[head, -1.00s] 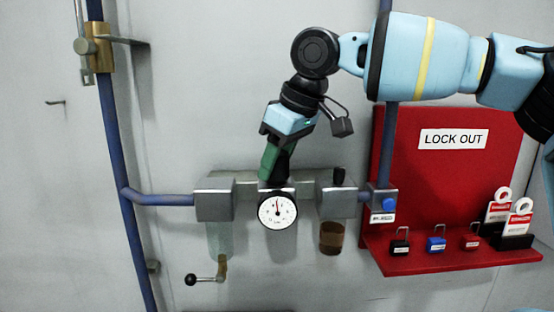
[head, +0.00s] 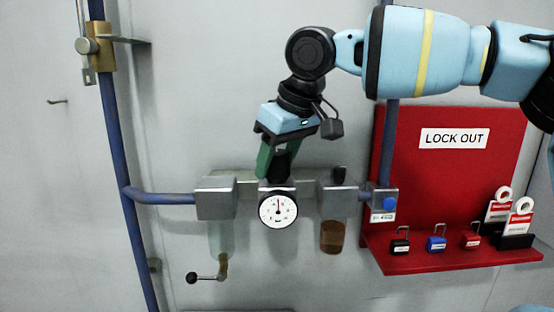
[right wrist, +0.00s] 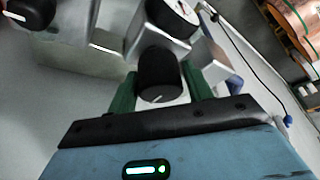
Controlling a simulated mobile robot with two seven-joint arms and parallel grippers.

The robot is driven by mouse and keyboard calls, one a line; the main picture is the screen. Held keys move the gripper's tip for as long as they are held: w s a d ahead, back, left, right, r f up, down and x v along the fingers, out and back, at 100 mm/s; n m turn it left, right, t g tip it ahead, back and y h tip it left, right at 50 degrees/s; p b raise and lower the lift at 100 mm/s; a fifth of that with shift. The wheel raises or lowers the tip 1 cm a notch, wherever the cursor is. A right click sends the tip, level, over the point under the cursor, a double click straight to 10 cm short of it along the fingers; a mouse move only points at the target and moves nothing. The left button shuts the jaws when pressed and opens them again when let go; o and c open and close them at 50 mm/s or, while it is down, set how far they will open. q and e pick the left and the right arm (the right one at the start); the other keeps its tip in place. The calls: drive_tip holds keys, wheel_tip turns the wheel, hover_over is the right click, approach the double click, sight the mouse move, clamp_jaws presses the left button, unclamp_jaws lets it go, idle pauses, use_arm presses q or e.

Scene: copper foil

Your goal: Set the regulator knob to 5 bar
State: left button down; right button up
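The black regulator knob (head: 281,164) stands on top of the grey regulator block above a round white gauge (head: 278,209). The gauge needle points about straight up; its numbers are too small to read. In the right wrist view the knob (right wrist: 160,75) shows a short white mark. My right gripper (head: 277,154) reaches down to the knob from above. In the wrist view its green fingers (right wrist: 160,85) are spread on either side of the knob, with gaps showing. The fingertips are partly hidden. My left gripper is not in view.
Grey blocks flank the regulator, the right one with a small black knob (head: 339,174). A blue pipe (head: 160,198) runs in from the left. A lever valve (head: 208,278) hangs below. A red lockout board (head: 450,180) with padlocks is at right.

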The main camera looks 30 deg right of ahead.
drive_tip(key=shift+o, duration=1.4)
drive_tip(key=v, duration=0.7)
drive_tip(key=shift+r, duration=0.35)
drive_tip(key=shift+s+f, duration=0.1)
drive_tip(key=shift+s, duration=0.1)
